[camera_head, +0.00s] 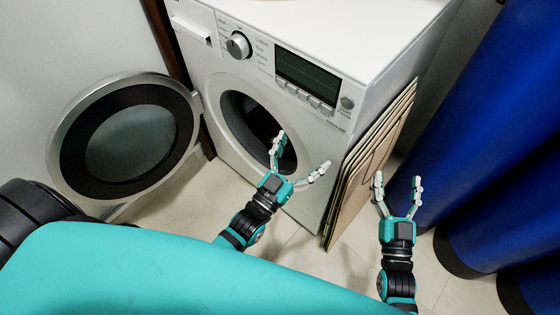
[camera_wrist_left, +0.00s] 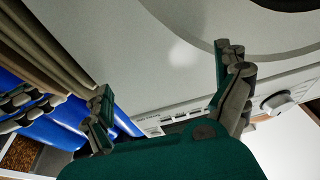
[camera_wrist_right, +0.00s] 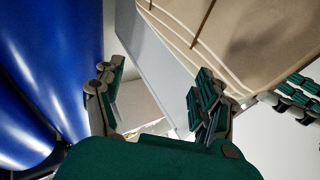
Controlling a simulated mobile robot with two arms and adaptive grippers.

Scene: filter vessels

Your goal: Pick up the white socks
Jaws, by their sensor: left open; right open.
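I see no white socks in any view. The washing machine (camera_head: 300,170) has its round door (camera_head: 125,140) swung open to the left. Its drum opening (camera_head: 258,125) is dark, and its inside cannot be made out. My left gripper (camera_head: 301,153) is open and empty in front of the machine, with one finger overlapping the opening in the head view. In the left wrist view my left gripper (camera_wrist_left: 165,85) is beside the white front panel. My right gripper (camera_head: 398,185) is open and empty, to the right of the flat panels beside the machine.
Several flat brown panels (camera_head: 370,150) lean against the machine's right side, between my two grippers. Bare tiled floor (camera_head: 335,265) shows below the machine.

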